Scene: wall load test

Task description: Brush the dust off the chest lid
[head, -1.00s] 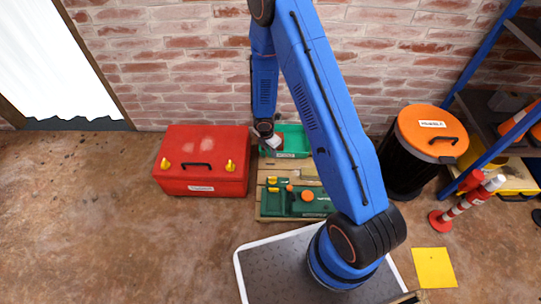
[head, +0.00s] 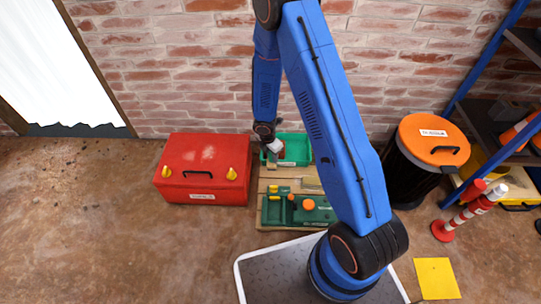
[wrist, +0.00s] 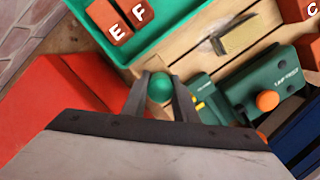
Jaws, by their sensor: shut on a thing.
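The red chest (head: 178,172) stands on the floor against the brick wall, its lid shut. Pale dust patches (head: 208,153) show on the lid, which has a black handle and two yellow latches at its front. My gripper (head: 271,158) is right of the chest, over the pallet and by the green bin. In the wrist view my gripper (wrist: 160,98) is shut on a green round-ended thing (wrist: 160,86), seemingly the brush's handle. Its lower part is hidden. A red surface (wrist: 62,100), seemingly the chest, shows at the left of the wrist view.
The wooden pallet (head: 268,213) bears the green bin (head: 297,142), holding lettered red blocks (wrist: 107,20), and a green tool case (head: 280,214). A black drum with an orange lid (head: 425,135), a red-white post (head: 470,212) and a blue rack stand right. Floor left of the chest is clear.

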